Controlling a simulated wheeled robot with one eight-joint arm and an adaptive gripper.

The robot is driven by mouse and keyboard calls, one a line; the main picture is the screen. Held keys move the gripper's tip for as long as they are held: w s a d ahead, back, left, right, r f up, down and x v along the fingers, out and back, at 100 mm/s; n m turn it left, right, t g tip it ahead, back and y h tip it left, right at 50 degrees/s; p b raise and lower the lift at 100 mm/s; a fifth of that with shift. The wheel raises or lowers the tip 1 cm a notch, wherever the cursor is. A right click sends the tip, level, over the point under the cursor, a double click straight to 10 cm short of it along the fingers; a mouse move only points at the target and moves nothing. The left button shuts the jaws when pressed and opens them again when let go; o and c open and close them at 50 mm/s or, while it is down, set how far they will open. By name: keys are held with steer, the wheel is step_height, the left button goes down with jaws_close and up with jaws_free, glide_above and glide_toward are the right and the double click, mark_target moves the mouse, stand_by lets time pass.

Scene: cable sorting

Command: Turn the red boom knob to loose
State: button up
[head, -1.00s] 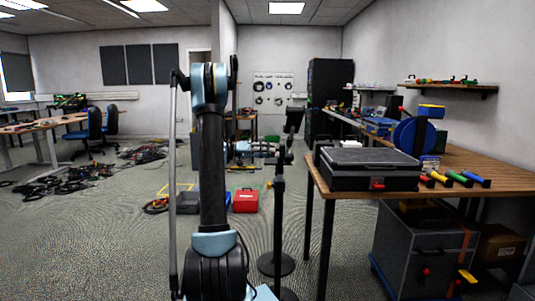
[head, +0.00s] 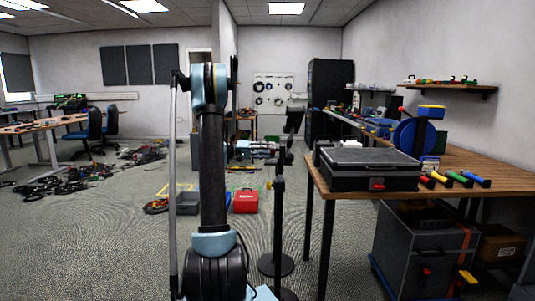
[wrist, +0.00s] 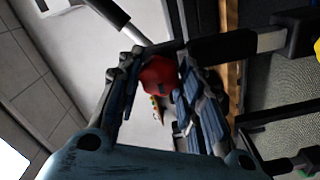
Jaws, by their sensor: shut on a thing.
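The red boom knob (wrist: 159,76) is in the middle of the wrist view, between the two fingers of my gripper (wrist: 161,68). The fingers are shut on it and cover its sides. A small pointer or label with yellow and red shows just below the knob. In the head view my gripper (head: 270,149) is small and reaches the upper part of a black stand (head: 278,215). The knob cannot be made out there, and its turn position is not readable.
A wooden workbench (head: 455,165) with a black case (head: 368,172) stands right of the stand. A red box (head: 245,201) and a blue box lie on the floor behind my arm. Cable heaps (head: 75,180) lie at the left. Open carpet is in front of them.

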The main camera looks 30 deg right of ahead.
steer(key=o, duration=1.1)
steer(key=v, duration=1.2)
steer(key=shift+w+f, duration=0.1)
steer(key=shift+f, duration=0.1)
